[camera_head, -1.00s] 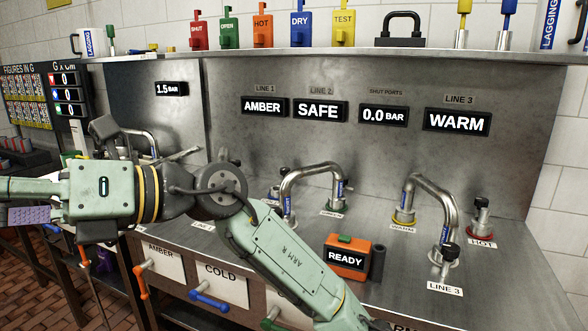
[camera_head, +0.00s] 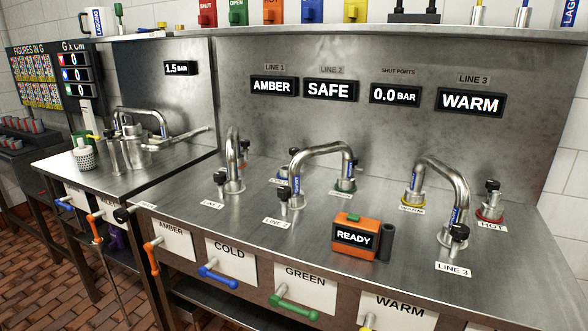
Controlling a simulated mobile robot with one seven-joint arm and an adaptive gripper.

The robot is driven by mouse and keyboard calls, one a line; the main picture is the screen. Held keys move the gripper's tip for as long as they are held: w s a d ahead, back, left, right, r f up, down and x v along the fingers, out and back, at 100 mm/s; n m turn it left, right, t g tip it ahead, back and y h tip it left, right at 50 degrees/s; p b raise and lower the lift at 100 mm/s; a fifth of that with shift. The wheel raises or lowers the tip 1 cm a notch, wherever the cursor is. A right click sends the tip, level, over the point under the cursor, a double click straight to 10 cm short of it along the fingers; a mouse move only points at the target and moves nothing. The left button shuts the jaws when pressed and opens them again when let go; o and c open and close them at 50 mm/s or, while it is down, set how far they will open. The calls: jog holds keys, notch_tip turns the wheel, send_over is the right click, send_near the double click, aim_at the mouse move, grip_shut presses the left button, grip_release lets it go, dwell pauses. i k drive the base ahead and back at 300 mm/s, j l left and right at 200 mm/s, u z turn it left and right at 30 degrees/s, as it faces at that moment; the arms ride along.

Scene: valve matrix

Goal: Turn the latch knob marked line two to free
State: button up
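The line two post (camera_head: 292,203) stands on the steel bench behind a label reading LINE 2 (camera_head: 276,222). Its black latch knob (camera_head: 283,193) sits on the left side of the post. A bent steel pipe (camera_head: 322,149) arches from this post to the right, ending at a green-ringed port (camera_head: 345,187). The knob's exact setting is too small to tell. The LINE 2 display (camera_head: 330,90) on the back panel reads SAFE. My gripper and arm are not in view.
Line 1's pipe (camera_head: 232,150) stands to the left and line 3's pipe (camera_head: 447,175) to the right. An orange box reading READY (camera_head: 355,236) sits on the bench's front part. Coloured valve handles (camera_head: 219,277) line the bench front.

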aim_at(284, 192)
jog(key=i+l+z, duration=0.1)
jog(key=l, duration=0.25)
jog(key=i, duration=0.9)
